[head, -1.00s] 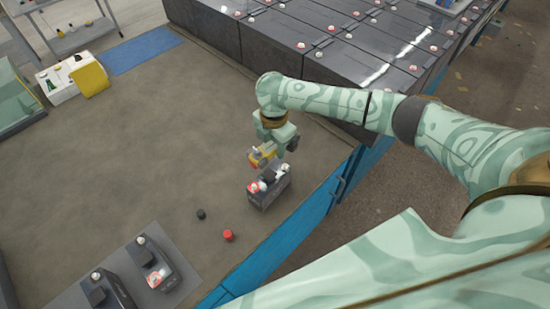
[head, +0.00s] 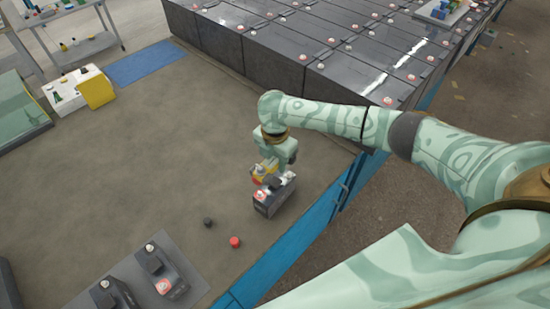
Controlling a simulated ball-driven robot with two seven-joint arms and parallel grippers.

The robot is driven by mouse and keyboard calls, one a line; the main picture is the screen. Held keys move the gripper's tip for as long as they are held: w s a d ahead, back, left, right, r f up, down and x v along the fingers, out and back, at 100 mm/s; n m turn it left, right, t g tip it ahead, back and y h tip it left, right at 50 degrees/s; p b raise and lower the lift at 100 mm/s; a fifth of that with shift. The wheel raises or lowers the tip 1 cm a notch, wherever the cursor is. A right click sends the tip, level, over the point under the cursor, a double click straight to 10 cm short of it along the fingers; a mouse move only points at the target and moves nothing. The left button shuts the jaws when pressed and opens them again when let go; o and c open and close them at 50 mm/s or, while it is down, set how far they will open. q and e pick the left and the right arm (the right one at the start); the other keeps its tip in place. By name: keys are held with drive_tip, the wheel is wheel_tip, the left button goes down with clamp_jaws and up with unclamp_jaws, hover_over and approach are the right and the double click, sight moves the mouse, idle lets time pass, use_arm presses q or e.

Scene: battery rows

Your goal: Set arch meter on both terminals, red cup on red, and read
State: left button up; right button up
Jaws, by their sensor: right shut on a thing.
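My right gripper (head: 268,168) is shut on a small yellow thing (head: 263,171), which looks like the arch meter. It is held just above or on top of a dark grey battery (head: 267,207). The battery stands on the brown surface and has a red and white patch on its top. The gripper and the meter cover part of the battery top. I cannot tell which cup is on which terminal, or whether they touch. The meter's reading is not visible. My left gripper is not in view.
A red cap (head: 235,242) and a black cap (head: 208,222) lie left of the battery. More dark batteries (head: 163,273) stand on a grey mat at the lower left. A blue edge (head: 310,225) runs along the right. Large battery rows (head: 310,75) fill the back.

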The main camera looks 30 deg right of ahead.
sight(275, 181)
wheel_tip(275, 181, down, 6)
drive_tip(key=b, duration=0.3)
drive_tip(key=shift+r, duration=0.1)
idle(0.6)
drive_tip(key=shift+p, duration=0.4)
drive_tip(key=shift+p, duration=0.6)
idle(0.7)
drive_tip(key=shift+f+b, duration=0.75)
drive_tip(key=shift+f, duration=0.4)
drive_tip(key=o, duration=1.3)
